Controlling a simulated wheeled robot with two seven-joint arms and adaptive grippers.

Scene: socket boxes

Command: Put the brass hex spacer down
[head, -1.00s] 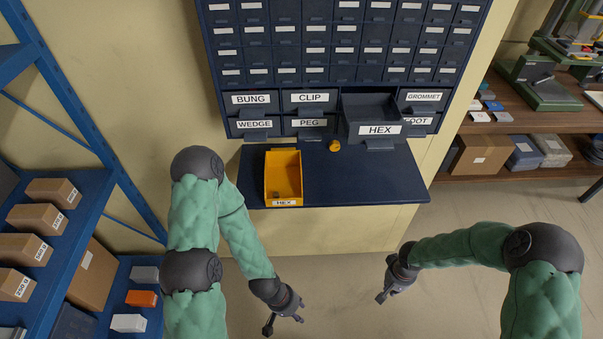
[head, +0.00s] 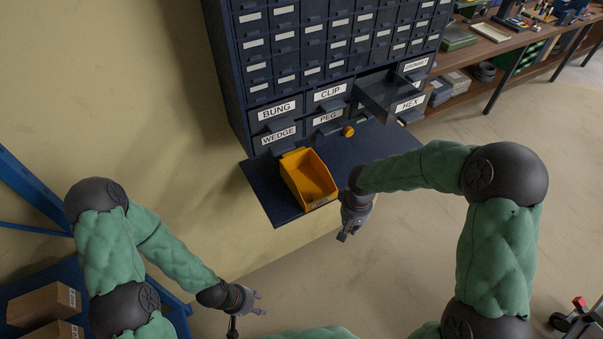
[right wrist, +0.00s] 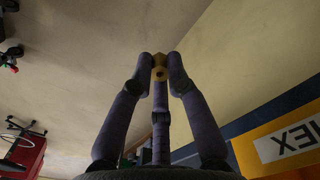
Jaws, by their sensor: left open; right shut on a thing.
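The brass hex spacer (right wrist: 160,70) shows in the right wrist view, pinched between the fingertips of my right gripper (right wrist: 161,66). In the head view my right gripper (head: 345,232) hangs beyond the front edge of the blue shelf, just right of the yellow HEX bin (head: 292,176); the spacer is too small to make out there. The bin stands on the shelf, and its label also shows at the right of the right wrist view (right wrist: 292,140). My left gripper (head: 256,302) is open and empty at the lower left, away from the shelf.
The HEX drawer (head: 397,102) stands pulled out of the dark blue cabinet. A small orange-yellow round thing (head: 348,131) lies on the blue shelf (head: 265,190) near the cabinet. Shelving with cardboard boxes (head: 45,304) is at the lower left. The floor in front of the shelf is clear.

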